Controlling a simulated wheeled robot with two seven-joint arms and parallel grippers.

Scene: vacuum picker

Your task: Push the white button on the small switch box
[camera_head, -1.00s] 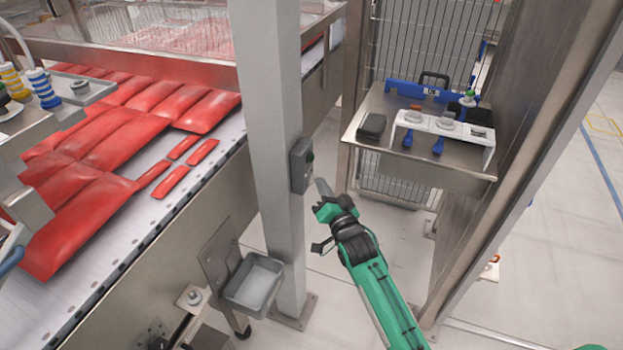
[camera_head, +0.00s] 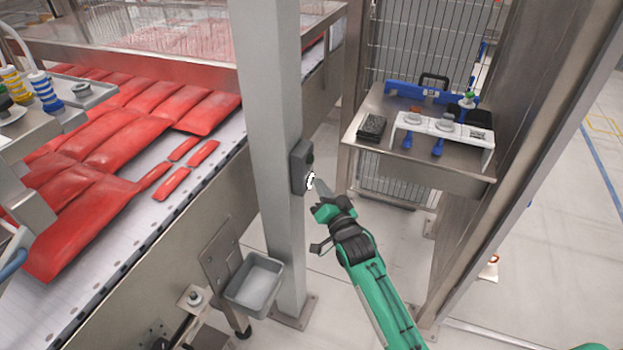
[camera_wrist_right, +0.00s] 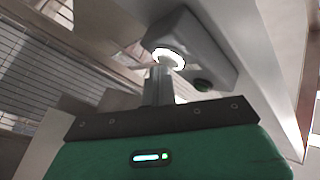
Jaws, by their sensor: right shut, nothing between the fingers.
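The small grey switch box (camera_head: 299,166) is fixed to the side of the grey post. Its white button (camera_head: 310,181) shows low on the face as a bright white ring. A dark round button (camera_head: 309,158) sits above it. In the right wrist view the white button (camera_wrist_right: 169,57) glows on the box (camera_wrist_right: 190,45), beside a dark green button (camera_wrist_right: 203,85). My right gripper (camera_head: 318,185) is shut and empty, its tip at the white button. In the wrist view the fingers (camera_wrist_right: 160,75) overlap the button's lower edge; touch looks likely but is not certain. My left gripper is not in view.
The grey post (camera_head: 270,110) stands beside the conveyor (camera_head: 190,190) with red packs. A grey bin (camera_head: 254,284) hangs low in front of the post. A metal side table (camera_head: 380,103) with a white rack (camera_head: 445,130) stands at the back right. The floor right of the post is open.

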